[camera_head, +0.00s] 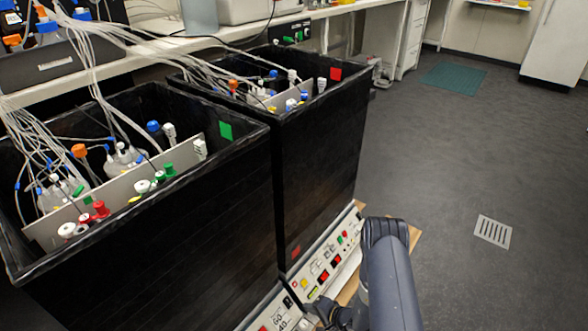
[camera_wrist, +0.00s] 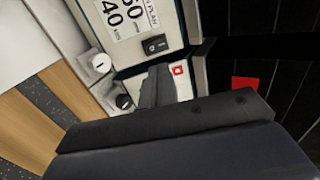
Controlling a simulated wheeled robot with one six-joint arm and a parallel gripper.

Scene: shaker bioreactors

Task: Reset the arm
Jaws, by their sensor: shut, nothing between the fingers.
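My arm (camera_head: 390,275) comes in from the bottom right of the head view and bends down in front of the black bioreactor boxes. My gripper (camera_head: 322,308) is low at the bottom edge, close to the white control panel (camera_head: 325,262) under the right box. In the wrist view my gripper (camera_wrist: 158,82) is shut and empty, in front of a panel with a rocker switch (camera_wrist: 155,44), a white knob (camera_wrist: 101,63) and a black knob (camera_wrist: 123,101). I cannot tell whether it touches the panel.
The left black box (camera_head: 150,265) and right black box (camera_head: 320,150) hold bottles, coloured caps and many tubes. A bench (camera_head: 345,10) runs behind them. Grey floor (camera_head: 470,150) is open to the right, with a drain grate (camera_head: 493,231) and a green mat (camera_head: 453,76).

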